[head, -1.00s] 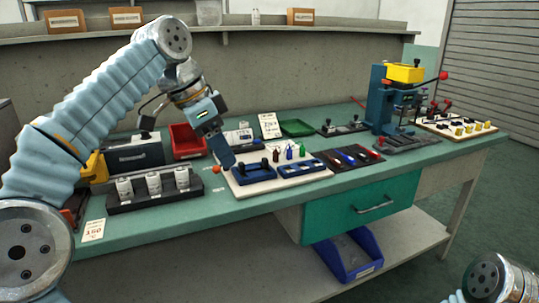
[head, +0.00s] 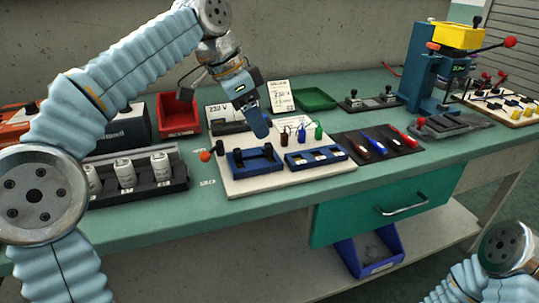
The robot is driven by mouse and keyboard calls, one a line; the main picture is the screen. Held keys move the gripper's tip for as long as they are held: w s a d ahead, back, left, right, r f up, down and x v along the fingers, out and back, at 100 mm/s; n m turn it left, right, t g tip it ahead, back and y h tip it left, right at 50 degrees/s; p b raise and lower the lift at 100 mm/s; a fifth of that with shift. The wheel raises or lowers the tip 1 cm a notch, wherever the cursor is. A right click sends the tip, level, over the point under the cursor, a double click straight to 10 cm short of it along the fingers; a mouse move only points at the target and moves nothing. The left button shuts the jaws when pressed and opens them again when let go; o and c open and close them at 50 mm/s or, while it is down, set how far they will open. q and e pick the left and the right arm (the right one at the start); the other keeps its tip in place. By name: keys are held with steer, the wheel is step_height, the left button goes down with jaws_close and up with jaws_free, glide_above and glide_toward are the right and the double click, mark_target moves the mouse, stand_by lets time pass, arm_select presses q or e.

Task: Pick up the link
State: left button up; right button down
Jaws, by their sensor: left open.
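A pale board (head: 290,183) on the green bench carries two blue blocks. The left blue block (head: 250,161) has black upright pieces on it. The right blue block (head: 316,153) has several pale slots. Dark red, blue and green wired pieces (head: 301,133) stand behind them. I cannot tell for sure which small part is the link. My left gripper (head: 259,124) is open, just above and behind the left blue block in the picture, with nothing seen between its fingers. Only a link of my right arm shows at lower right; its gripper is out of view.
A rack of white cylinders (head: 127,180) stands left of the board. A red bin (head: 178,115) and green tray (head: 314,98) lie behind. A dark mat with screwdrivers (head: 378,146) and a blue press (head: 430,70) are to the right. The bench's front strip is mostly clear.

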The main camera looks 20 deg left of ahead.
mark_target(268, 144)
arm_select(q)
steer(key=x, duration=0.6)
steer(key=shift+w+d+b, duration=0.1)
steer(key=shift+w+b, duration=0.05)
steer(key=shift+b, duration=0.25)
steer(key=shift+c, duration=0.3)
jaws_close()
